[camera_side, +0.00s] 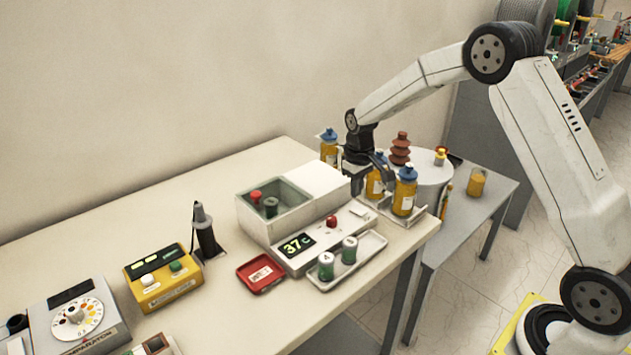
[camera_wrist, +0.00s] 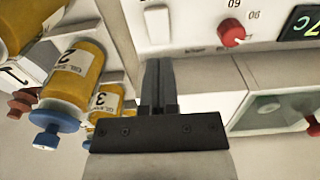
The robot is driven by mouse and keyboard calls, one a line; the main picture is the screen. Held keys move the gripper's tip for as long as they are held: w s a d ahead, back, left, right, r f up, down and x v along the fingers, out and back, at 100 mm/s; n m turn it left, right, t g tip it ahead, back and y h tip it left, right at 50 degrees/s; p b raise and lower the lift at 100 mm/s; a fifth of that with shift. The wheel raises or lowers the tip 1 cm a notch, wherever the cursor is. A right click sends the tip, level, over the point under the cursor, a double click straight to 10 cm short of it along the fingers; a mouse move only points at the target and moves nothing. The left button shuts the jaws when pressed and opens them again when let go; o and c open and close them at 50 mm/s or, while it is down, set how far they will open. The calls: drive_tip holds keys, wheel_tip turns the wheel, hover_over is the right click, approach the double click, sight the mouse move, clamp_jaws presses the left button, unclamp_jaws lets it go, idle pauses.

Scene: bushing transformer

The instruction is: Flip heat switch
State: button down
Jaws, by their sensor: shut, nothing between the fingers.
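The white heater box stands on the table with a lit "37c" display (camera_side: 298,244) and a red knob (camera_side: 331,221) on its sloped front panel. A small pale switch plate (camera_side: 361,211) is at the panel's right end, too small to read its position. My gripper (camera_side: 357,188) is above that right end, fingers shut and empty. I cannot tell whether the fingers touch anything.
Blue-capped yellow bottles (camera_side: 404,193) stand close to the right of my gripper; they also show in the wrist view (camera_wrist: 75,85). Two green-and-white jars (camera_side: 349,250) sit in a tray before the heater. A red dish (camera_side: 261,272) lies to its left.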

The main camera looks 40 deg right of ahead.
sight(355, 210)
drive_tip(key=shift+r, duration=1.45)
drive_tip(key=shift+s+a, duration=0.1)
drive_tip(key=shift+s+a+r, duration=0.1)
drive_tip(key=shift+s+a, duration=0.05)
drive_tip(key=s+a+t, duration=0.1)
drive_tip(key=s+a, duration=0.3)
drive_tip(key=s, duration=0.6)
drive_tip(key=s+a+t, duration=0.1)
drive_tip(key=s+a, duration=0.4)
drive_tip(key=s, duration=0.6)
drive_tip(key=shift+s+t, duration=0.15)
drive_tip(key=shift+t, duration=0.15)
